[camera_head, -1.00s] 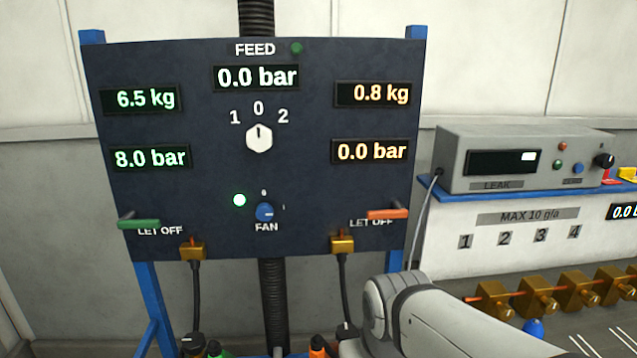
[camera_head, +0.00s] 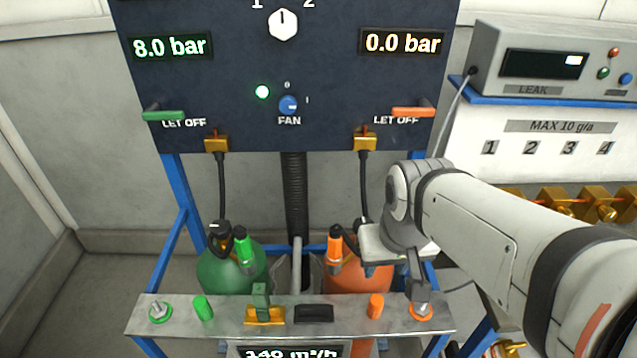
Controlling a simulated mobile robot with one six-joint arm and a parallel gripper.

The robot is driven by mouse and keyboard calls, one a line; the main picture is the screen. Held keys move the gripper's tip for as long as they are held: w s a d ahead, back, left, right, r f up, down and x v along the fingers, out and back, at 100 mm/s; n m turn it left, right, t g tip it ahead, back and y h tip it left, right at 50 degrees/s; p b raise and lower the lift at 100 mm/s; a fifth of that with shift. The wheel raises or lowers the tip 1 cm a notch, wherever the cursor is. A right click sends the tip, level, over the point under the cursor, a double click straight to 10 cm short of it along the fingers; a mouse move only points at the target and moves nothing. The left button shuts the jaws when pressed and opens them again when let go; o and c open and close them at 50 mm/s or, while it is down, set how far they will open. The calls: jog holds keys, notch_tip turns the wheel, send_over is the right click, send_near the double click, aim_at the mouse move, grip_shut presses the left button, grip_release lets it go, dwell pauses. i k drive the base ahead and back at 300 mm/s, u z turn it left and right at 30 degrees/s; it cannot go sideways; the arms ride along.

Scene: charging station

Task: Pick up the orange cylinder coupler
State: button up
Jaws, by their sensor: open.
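The orange cylinder (camera_head: 372,279) stands behind the front metal shelf, partly hidden by my arm. A metal stud fitting with an orange ring (camera_head: 421,311) sits at the shelf's right end. My gripper (camera_head: 417,292) points down just above this fitting, right of the orange cylinder. It is open; its fingers are small and partly overlapped, and I cannot tell whether they touch the fitting.
The shelf (camera_head: 230,325) also carries an orange cap (camera_head: 375,305), a green cap (camera_head: 203,307), a brass block with green handle (camera_head: 264,307), a black block (camera_head: 314,313) and a green-ringed stud (camera_head: 160,311). A green cylinder (camera_head: 228,272) stands behind. The panel (camera_head: 230,100) rises above.

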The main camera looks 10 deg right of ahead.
aim_at(333, 256)
jog(key=z, duration=0.1)
jog(key=k, duration=0.55)
jog(key=u, duration=1.95)
jog(key=k, duration=0.85)
jog(key=z, duration=1.2)
jog(key=i, duration=1)
jog(key=z, duration=0.05)
